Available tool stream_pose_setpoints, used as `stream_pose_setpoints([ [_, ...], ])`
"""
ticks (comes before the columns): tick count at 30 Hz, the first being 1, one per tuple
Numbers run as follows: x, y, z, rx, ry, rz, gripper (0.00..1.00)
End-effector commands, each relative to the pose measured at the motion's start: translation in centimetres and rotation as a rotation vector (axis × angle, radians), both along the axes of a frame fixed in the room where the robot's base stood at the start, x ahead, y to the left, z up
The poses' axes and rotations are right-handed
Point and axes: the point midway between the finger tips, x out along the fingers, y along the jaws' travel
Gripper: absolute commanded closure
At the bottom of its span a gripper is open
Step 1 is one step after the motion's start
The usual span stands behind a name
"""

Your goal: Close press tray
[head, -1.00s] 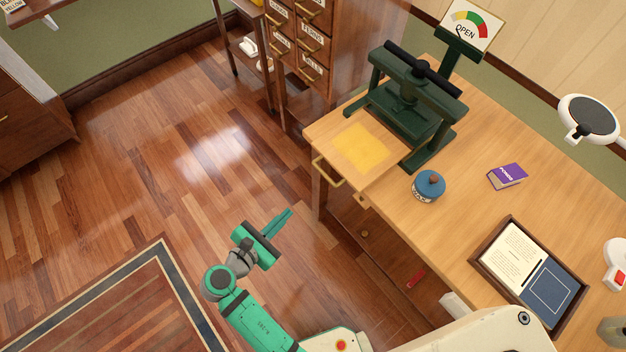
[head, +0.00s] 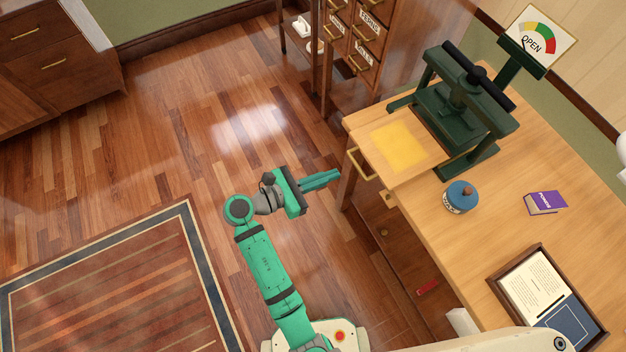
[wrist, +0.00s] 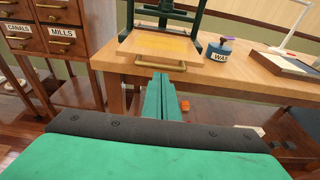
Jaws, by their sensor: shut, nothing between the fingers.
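The green press (head: 462,105) stands on the wooden table. Its wooden press tray (head: 430,158) with a yellow sheet (head: 402,146) sticks out at the table's left edge. A brass handle (head: 360,166) is on the tray's front. In the wrist view the press tray (wrist: 130,46) and its brass handle (wrist: 160,66) lie straight ahead, beyond the fingertips. My gripper (head: 338,174) is shut and empty, over the floor, a little left of the handle and apart from it. Its shut fingers also show in the wrist view (wrist: 161,80).
A drawer cabinet (head: 355,40) stands behind. The floor left of the table is clear.

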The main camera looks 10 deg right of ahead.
Motion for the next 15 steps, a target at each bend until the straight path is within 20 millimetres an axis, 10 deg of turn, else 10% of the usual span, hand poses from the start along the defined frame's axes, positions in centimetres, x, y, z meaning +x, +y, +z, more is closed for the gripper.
stream_pose_setpoints([
  [15, 1.8, -4.9, -1.0, 0.000, 0.000, 0.000, 1.00],
])
